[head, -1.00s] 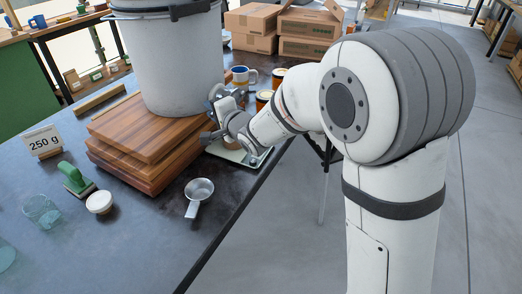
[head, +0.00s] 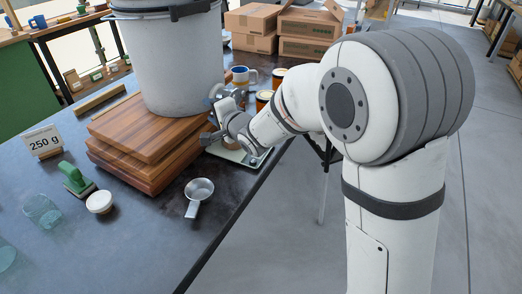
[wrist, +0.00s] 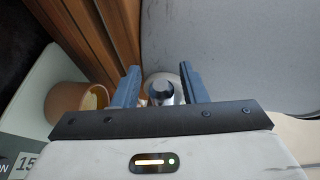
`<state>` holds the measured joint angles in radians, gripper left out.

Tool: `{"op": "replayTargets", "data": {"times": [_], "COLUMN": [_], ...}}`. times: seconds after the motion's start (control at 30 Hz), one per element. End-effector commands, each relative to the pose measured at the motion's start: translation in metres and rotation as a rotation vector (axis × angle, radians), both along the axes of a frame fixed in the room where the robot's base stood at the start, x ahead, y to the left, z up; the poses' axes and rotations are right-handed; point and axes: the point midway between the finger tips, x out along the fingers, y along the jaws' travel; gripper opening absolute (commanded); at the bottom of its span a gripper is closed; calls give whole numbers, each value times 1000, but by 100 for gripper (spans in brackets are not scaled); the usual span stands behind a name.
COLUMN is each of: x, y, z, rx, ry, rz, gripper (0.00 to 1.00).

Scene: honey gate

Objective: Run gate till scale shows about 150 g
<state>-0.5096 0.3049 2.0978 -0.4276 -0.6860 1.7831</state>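The grey honey bucket (head: 170,60) stands on stacked wooden boards; its wall fills the back of the wrist view (wrist: 230,45). My gripper also shows in the head view (head: 220,112), beside the bucket's foot. A jar (wrist: 68,102) with amber honey inside stands on the pale scale (wrist: 30,85). The scale's display (wrist: 24,165) shows "15"; any further digits are hidden by my gripper's body. The gate opening is hidden.
The boards (head: 140,150) lie left of my gripper. A mug (head: 243,76) and honey jars (head: 264,99) stand behind.

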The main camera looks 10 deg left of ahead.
Motion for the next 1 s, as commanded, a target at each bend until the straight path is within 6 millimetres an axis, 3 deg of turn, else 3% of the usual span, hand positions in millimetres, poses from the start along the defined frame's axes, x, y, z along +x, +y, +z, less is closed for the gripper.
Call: {"op": "replayTargets", "data": {"times": [0.37,1.0], "x": [-2,-38], "y": [-3,-39], "z": [3,13], "rx": [3,3], "ry": [-3,-3], "rz": [-1,-2], "gripper": [44,44]}}
